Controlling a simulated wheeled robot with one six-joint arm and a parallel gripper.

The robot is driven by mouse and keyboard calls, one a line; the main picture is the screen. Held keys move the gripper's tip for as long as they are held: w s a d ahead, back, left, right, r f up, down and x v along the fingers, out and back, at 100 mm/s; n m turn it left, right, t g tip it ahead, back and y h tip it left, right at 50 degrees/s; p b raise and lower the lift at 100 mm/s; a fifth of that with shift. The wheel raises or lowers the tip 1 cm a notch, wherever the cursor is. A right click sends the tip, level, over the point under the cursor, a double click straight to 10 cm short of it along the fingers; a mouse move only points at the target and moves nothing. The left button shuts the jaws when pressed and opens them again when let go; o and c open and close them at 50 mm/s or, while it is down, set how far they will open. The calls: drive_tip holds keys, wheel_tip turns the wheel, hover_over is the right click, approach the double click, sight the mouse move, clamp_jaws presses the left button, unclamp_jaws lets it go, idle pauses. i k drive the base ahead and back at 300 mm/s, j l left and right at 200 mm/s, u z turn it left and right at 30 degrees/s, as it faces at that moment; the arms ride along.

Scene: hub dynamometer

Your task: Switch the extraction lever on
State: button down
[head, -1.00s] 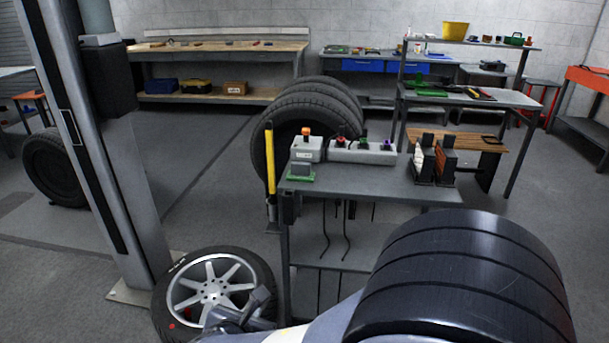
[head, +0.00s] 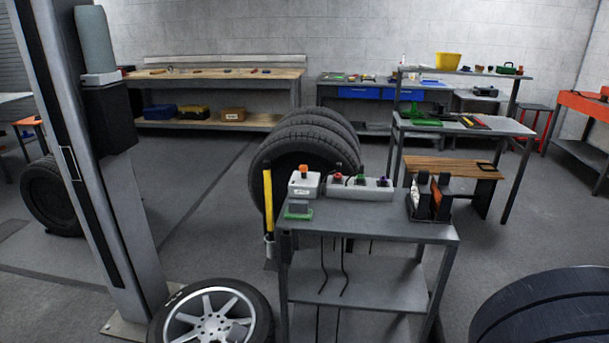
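I cannot tell for sure which part is the extraction lever. A grey cart (head: 370,226) carries a white box (head: 304,185) with an orange top and a label. Beside it is a longer pale box (head: 360,190) with small red, green and purple controls, too small to read as knobs or levers. A long upright yellow bar (head: 268,198) stands at the cart's left side, its lower end in a grey fitting. My gripper is not in view; only a dark rounded part of my arm shows at the bottom right.
A spoked wheel (head: 213,321) lies left of the cart's foot. Large tyres (head: 300,146) stand behind the cart. A grey post (head: 95,180) rises at the left. Black holders (head: 430,200) sit on the cart's right end. Floor right of the cart is partly open.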

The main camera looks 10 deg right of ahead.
sight(303, 169)
drive_tip(key=i+z, duration=0.2)
drive_tip(key=i, duration=0.35)
drive_tip(key=i+j+z, duration=0.2)
drive_tip(key=i, duration=0.4)
drive_tip(key=i+z, duration=0.2)
drive_tip(key=i, duration=0.35)
